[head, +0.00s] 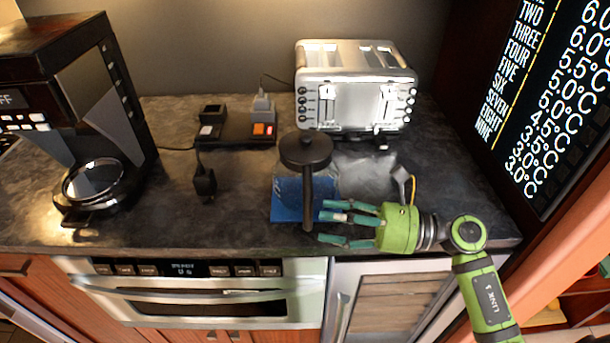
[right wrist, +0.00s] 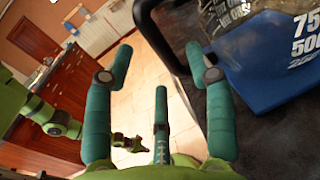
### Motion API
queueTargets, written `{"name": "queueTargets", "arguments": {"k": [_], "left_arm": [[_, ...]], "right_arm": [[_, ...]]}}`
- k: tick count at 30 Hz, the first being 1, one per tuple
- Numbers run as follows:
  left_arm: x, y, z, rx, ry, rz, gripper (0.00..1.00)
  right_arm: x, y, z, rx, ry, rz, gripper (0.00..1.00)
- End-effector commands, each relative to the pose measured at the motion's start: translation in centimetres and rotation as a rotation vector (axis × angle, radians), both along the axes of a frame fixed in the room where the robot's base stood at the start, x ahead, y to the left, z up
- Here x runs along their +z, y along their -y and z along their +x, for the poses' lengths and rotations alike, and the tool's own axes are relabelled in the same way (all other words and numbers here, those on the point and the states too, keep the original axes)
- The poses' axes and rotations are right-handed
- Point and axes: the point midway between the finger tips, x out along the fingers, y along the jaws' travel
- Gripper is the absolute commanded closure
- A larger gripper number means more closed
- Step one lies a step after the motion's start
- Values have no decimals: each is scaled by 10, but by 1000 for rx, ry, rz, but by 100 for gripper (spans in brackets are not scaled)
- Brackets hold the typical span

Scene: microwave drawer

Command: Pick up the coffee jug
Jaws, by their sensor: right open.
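The coffee jug (head: 284,199) stands on the dark counter near its front edge, with a round black lid, an upright black handle and a blue band. In the right wrist view the jug (right wrist: 265,70) fills the upper right, with white numbers on the blue band, and its black handle (right wrist: 152,30) curves down past the fingertips. My right gripper (head: 325,219) is open and comes in from the right, its fingers pointing left at the handle. They are very close to the handle; I cannot tell whether they touch it. My left gripper is not in the head view.
A silver toaster (head: 356,88) stands behind the jug. A coffee maker (head: 75,95) is at the left. A black power strip (head: 238,127) and a black plug (head: 204,182) lie between them. A dark temperature display (head: 555,100) stands at the right.

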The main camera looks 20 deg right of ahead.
Motion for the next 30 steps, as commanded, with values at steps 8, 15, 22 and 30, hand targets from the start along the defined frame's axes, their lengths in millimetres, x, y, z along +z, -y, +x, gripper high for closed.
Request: {"name": "queueTargets", "arguments": {"k": [8, 15, 22, 30], "left_arm": [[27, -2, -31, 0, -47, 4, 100], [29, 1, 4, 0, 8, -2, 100], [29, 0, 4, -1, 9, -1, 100], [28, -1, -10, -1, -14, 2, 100]], "right_arm": [[5, -37, 15, -2, -2, 8, 45], [1, -44, 19, -3, -3, 4, 45], [1, -43, 18, -3, -3, 4, 100], [3, -43, 18, -2, 1, 5, 100]]}}
